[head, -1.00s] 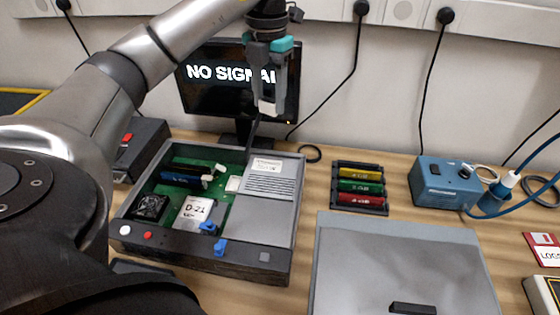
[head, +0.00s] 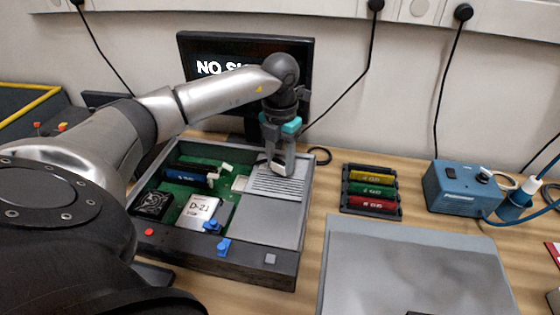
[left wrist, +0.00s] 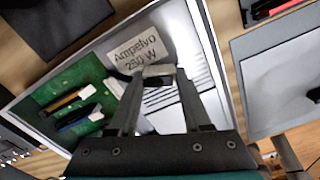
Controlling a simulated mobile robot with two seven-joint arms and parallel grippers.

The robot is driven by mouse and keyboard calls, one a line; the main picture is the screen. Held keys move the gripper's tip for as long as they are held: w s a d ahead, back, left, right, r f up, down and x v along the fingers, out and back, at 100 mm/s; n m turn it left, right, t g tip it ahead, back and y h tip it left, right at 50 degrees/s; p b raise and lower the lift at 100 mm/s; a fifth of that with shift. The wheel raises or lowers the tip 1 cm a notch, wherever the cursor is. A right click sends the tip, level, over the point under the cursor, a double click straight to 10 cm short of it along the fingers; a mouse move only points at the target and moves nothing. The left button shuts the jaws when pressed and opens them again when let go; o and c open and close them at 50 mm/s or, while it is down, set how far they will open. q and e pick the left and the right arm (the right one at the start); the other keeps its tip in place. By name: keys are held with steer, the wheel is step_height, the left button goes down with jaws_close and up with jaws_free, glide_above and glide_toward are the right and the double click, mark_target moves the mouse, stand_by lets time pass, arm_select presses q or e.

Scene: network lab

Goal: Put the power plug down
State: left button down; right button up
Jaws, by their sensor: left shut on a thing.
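The power plug (head: 283,169) is a small pale block with a dark part, held between the fingertips of my left gripper (head: 277,160). My left gripper is shut on it and points down at the back of the power supply (head: 266,209), a grey vented box in the right part of the open computer case. The left wrist view shows the plug (left wrist: 158,71) between the fingertips, just below the label "Ampelvo 250 W" (left wrist: 141,53). I cannot tell whether the plug touches the power supply's top. My right gripper is out of view.
The open case (head: 210,256) holds a green board (head: 182,193), a drive marked D-21 and blue clips. A monitor (head: 305,60) stands behind it. A rack of coloured modules (head: 372,190), a grey panel (head: 415,260) and a blue box (head: 462,188) lie to the right.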

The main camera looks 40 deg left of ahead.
mark_target(280, 162)
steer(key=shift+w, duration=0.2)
arm_select(q)
steer(key=shift+f+b, duration=0.3)
steer(key=shift+f, duration=0.35)
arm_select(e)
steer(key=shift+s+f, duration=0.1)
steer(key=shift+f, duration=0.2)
arm_select(q)
steer(key=shift+c, duration=1.8)
jaws_free()
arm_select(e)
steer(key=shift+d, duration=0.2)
arm_select(q)
steer(key=shift+r, duration=0.1)
step_height(280, 162, up, 7)
steer(key=shift+f+p, duration=0.15)
steer(key=shift+p, duration=0.85)
step_height(280, 162, up, 6)
steer(key=p, duration=0.1)
steer(key=shift+r, duration=0.25)
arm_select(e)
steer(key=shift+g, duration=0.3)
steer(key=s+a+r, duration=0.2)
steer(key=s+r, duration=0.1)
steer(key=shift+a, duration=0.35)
